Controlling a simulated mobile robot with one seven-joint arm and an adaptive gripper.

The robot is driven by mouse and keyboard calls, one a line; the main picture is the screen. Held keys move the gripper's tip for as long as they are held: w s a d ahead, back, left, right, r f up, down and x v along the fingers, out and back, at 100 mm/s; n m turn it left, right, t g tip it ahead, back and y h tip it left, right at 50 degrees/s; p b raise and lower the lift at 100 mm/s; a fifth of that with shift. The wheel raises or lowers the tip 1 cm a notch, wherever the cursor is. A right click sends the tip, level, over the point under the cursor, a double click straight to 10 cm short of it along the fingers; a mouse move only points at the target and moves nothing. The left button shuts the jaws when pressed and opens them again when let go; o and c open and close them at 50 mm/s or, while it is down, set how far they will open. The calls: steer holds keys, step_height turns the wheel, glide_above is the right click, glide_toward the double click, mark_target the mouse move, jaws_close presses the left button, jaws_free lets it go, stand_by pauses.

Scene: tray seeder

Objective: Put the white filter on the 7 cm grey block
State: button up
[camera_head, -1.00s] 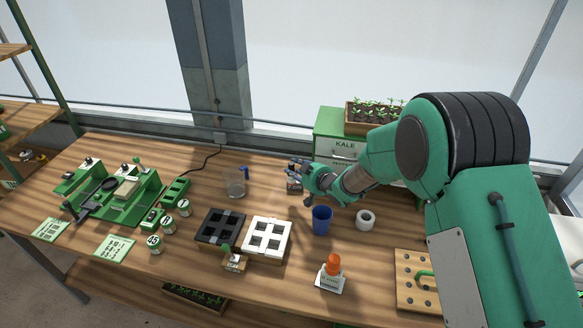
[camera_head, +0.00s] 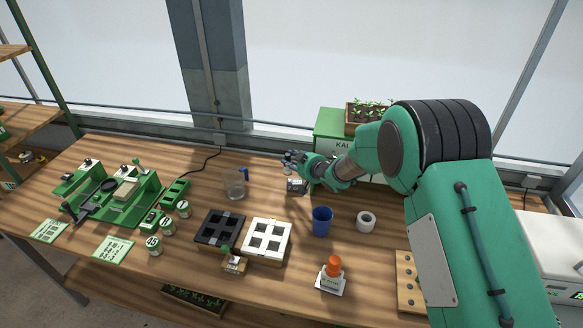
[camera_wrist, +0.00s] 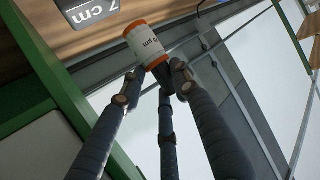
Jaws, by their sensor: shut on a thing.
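The white filter (camera_wrist: 147,45) has orange ends and partly readable "µm" print. It is between the fingertips of my gripper (camera_wrist: 155,76) in the wrist view. My gripper is shut on it. The grey block (camera_wrist: 88,12) marked "7 cm" is at the top left of the wrist view, close to the filter, cut off by the frame edge. In the head view the block (camera_head: 297,187) stands on the table, just below and in front of my gripper (camera_head: 290,163). The filter is too small to make out clearly there. I cannot tell whether filter and block touch.
A blue cup (camera_head: 321,222) and a white roll (camera_head: 366,221) stand in front of the block. A clear beaker (camera_head: 236,189) stands to its left. A green KALE cabinet (camera_head: 328,128) is behind. The black tray (camera_head: 205,237) and white tray (camera_head: 250,250) lie nearer the front.

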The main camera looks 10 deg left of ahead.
steer(key=shift+f+b, duration=0.5)
steer(key=shift+f, duration=1.25)
steer(key=shift+f, duration=0.15)
steer(key=o, duration=1.1)
steer(key=p+v, duration=0.2)
steer(key=v, duration=1)
